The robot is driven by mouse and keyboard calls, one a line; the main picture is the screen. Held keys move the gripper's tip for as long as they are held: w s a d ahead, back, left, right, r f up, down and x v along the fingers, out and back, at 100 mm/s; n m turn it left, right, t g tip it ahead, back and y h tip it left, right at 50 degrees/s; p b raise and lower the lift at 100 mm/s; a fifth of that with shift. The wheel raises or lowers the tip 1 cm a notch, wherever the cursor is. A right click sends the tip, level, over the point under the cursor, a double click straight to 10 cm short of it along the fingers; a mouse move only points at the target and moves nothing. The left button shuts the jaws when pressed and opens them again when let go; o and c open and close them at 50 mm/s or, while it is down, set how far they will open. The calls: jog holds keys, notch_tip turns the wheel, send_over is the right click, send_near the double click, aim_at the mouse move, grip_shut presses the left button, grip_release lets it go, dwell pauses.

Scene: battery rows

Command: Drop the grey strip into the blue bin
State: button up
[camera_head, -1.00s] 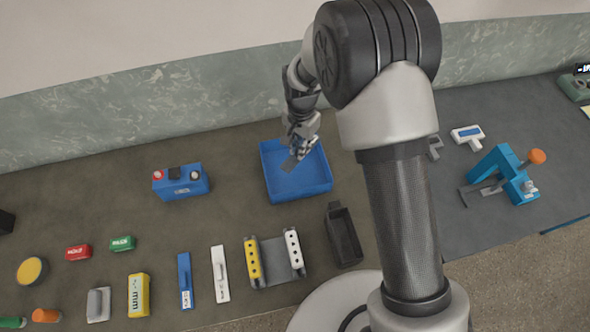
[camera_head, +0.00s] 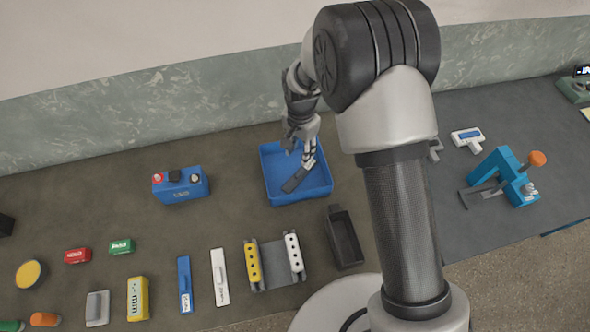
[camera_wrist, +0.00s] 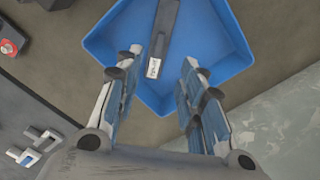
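The blue bin (camera_head: 314,191) stands on the bench near the back wall. The grey strip (camera_head: 294,180) is dark grey and lies inside the bin, tilted across it in the head view. In the wrist view the strip (camera_wrist: 164,32) rests in the bin (camera_wrist: 226,62), with a small white label at its near end. My gripper (camera_head: 309,158) is over the bin. In the wrist view my gripper (camera_wrist: 156,62) has its fingers spread wide, with nothing held between them. The strip's near end shows in the gap, apart from both fingers.
A blue battery (camera_head: 181,186) stands left of the bin. A black tray (camera_head: 345,238) and a holder with yellow and white sides (camera_head: 274,262) are in front. A blue press (camera_head: 505,178) stands at right. Bare bench lies between battery and bin.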

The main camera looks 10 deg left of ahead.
notch_tip(320, 180, up, 12)
dwell(0.4)
jog(key=shift+f, duration=0.1)
dwell(0.3)
